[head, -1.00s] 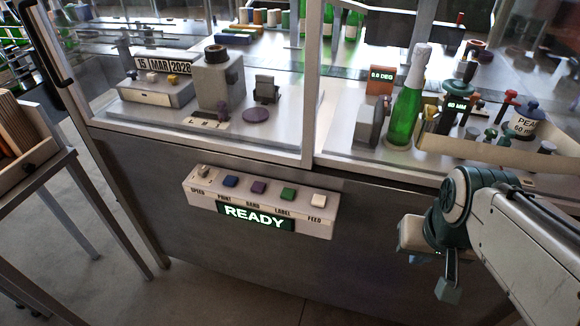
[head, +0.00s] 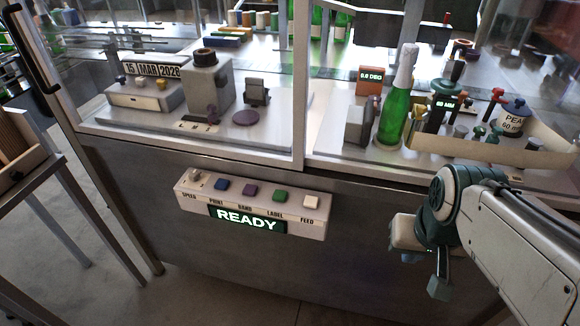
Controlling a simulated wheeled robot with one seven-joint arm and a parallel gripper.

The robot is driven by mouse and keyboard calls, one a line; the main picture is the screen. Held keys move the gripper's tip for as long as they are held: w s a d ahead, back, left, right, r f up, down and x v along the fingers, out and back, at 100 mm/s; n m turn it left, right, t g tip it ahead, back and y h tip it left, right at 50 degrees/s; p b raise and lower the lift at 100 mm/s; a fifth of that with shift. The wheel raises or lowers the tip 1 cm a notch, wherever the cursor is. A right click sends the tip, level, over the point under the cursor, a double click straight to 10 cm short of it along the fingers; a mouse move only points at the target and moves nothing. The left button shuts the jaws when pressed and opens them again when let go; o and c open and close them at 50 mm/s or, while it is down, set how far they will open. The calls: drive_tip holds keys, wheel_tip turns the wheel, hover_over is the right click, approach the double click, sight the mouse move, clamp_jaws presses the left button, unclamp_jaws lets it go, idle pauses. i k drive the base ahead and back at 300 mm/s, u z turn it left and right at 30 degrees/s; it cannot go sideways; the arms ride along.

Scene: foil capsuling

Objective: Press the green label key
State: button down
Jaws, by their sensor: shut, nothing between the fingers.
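Printed names run below the keys, and a lit display (head: 247,219) reads READY. My gripper (head: 438,289) is shut and empty, to the right of the box and lower than it, pointing down. It is well apart from the green key. Nothing covers the keys.
The dark front panel (head: 150,215) of the machine lies behind the box. Above it, behind glass and metal frames, stand a green bottle (head: 396,115), a date stamp unit (head: 145,92) and a parts tray (head: 480,160). A side table (head: 45,175) stands at the left. The space before the panel is clear.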

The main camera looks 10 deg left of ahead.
sight(279, 196)
drive_tip(key=z, duration=1.15)
drive_tip(key=k, duration=0.9)
drive_tip(key=u, duration=1)
drive_tip(key=i, duration=0.5)
drive_tip(key=u, duration=0.05)
